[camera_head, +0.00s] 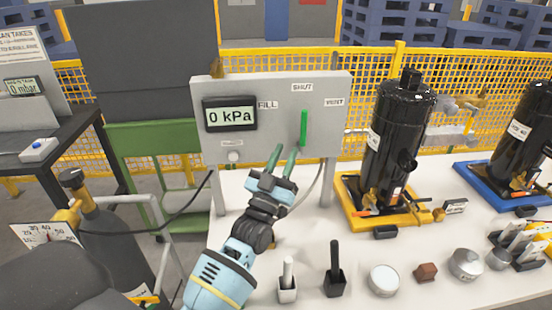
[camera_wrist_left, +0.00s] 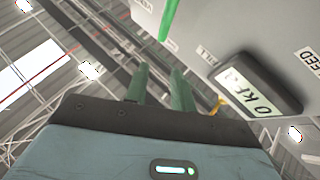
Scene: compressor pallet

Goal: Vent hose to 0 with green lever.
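The green lever (camera_head: 304,128) on the grey panel (camera_head: 270,85) stands upright, pointing at the SHUT label (camera_head: 302,87). FILL (camera_head: 268,105) is to its left and VENT (camera_head: 334,102) to its right. The display (camera_head: 230,114) reads 0 kPa. My left gripper (camera_head: 283,152) is open and empty, its green fingers just below and left of the lever, apart from it. In the left wrist view the fingers (camera_wrist_left: 160,78) have a gap between them; the lever (camera_wrist_left: 170,18) is above and the display (camera_wrist_left: 258,92) to the right. My right gripper is not in view.
A black compressor (camera_head: 398,130) on a yellow base stands right of the panel. A dark hose (camera_head: 180,215) runs from the gas cylinder (camera_head: 100,230) towards the panel. Small tools, a white-handled one (camera_head: 288,278) and a black-handled one (camera_head: 335,270), stand on the front of the white table.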

